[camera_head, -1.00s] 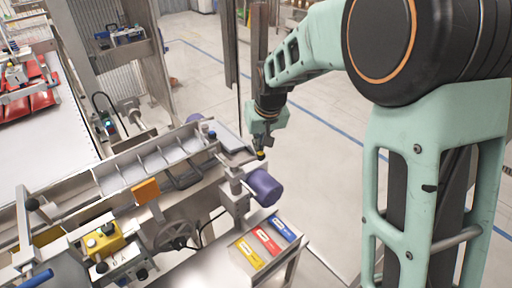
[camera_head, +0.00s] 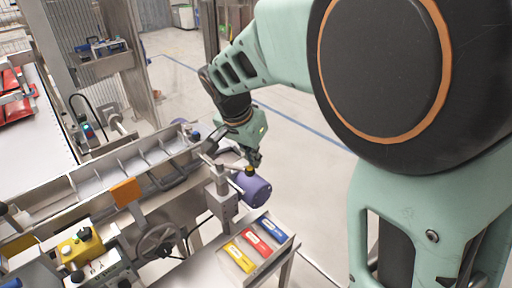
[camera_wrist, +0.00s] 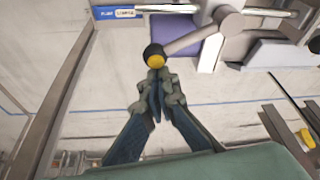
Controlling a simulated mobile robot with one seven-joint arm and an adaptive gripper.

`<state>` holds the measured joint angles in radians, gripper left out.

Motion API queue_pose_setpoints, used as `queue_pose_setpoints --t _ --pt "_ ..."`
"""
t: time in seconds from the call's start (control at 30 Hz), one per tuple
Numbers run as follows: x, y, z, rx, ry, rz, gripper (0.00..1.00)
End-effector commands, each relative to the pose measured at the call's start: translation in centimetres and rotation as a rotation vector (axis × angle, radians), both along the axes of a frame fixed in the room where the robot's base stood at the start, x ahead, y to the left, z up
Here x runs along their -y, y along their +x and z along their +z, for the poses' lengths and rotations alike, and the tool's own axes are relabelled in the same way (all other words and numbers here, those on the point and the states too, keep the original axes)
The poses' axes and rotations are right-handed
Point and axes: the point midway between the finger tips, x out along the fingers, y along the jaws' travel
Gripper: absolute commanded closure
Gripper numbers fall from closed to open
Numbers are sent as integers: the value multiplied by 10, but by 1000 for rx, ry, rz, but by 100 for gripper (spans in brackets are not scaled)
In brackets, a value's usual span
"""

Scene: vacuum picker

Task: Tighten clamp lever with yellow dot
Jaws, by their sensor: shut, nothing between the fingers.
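The clamp lever (camera_wrist: 187,39) is a grey rod ending in a black knob with a yellow dot (camera_wrist: 155,60). In the head view the knob (camera_head: 249,171) shows beside the purple cylinder, at the right end of the rod from the clamp post (camera_head: 222,188). My gripper (camera_wrist: 157,82) has its fingers closed together with nothing between them. Its fingertips are right at the knob in the wrist view; I cannot tell whether they touch it. In the head view my gripper (camera_head: 254,160) is just above and beside the knob.
The purple cylinder (camera_head: 257,191) lies close below the knob. A trough with dividers (camera_head: 120,178) and a handwheel (camera_head: 158,240) are to the left. Blue, red and yellow labelled blocks (camera_head: 257,243) sit in front. Open floor (camera_head: 305,170) lies behind and right.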

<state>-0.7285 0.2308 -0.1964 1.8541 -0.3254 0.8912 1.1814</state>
Motion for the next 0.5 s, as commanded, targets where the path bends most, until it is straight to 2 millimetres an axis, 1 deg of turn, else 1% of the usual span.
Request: queue_pose_setpoints --t 0.03,0.3,0.5 --pt "-2 -5 -3 0 1 -40 100" --pt "-5 -25 -2 0 0 -274 100" --pt "-10 -36 -1 0 1 -389 100"
